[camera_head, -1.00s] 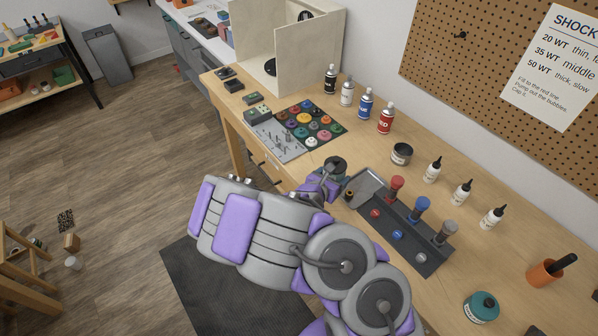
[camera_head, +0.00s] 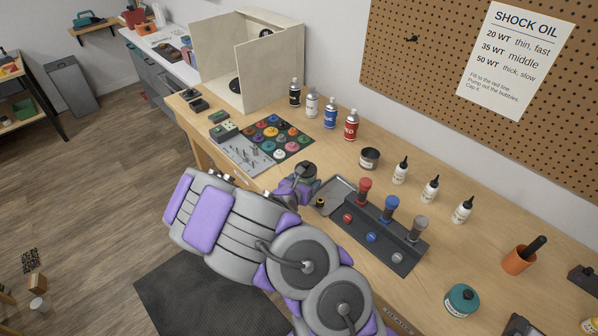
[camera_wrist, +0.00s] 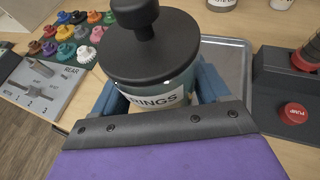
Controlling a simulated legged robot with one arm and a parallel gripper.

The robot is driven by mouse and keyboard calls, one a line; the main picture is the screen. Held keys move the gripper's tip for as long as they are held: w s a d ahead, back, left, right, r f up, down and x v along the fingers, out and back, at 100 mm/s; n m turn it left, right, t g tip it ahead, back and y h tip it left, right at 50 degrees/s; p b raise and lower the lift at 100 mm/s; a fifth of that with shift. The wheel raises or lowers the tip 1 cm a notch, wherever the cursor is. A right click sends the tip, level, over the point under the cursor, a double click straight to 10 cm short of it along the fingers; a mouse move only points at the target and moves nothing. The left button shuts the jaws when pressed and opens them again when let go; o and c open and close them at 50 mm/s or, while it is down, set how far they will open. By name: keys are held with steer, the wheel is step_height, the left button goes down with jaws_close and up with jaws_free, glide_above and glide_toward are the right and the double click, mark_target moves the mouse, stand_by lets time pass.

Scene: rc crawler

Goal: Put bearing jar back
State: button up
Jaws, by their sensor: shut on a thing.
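The bearing jar (camera_wrist: 150,70) fills the upper middle of the wrist view. It has a black lid with a knob and a pale label ending in "RINGS". My gripper (camera_wrist: 160,105) is shut on the jar, with blue fingers on both sides of it. In the head view my gripper (camera_head: 299,178) is over the bench's front part, left of a metal tray (camera_head: 343,185); my arm hides part of it. The jar looks upright. I cannot tell whether its base touches the bench.
A mat of coloured gears (camera_head: 271,138) lies behind to the left. A dark pump stand (camera_head: 395,262) with red, blue and grey pumps is right of the tray. Spray cans (camera_head: 330,113), a dark tin (camera_head: 370,157) and dropper bottles (camera_head: 430,189) line the back. A teal jar (camera_head: 461,299) stands front right.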

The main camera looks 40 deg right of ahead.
steer(key=w+d, duration=0.1)
steer(key=w, duration=0.1)
steer(key=w+d, duration=0.2)
steer(key=w, duration=0.1)
steer(key=w+d+f, duration=0.1)
steer(key=w+d, duration=0.1)
steer(key=w, duration=0.1)
steer(key=shift+w+d+b, duration=0.25)
steer(key=shift+b, duration=0.05)
step_height(320, 180, down, 4)
steer(key=shift+w+r+b, duration=0.1)
steer(key=shift+r+b, duration=0.1)
steer(key=shift+b, duration=0.2)
steer(key=shift+r, duration=0.1)
steer(key=o, duration=1.2)
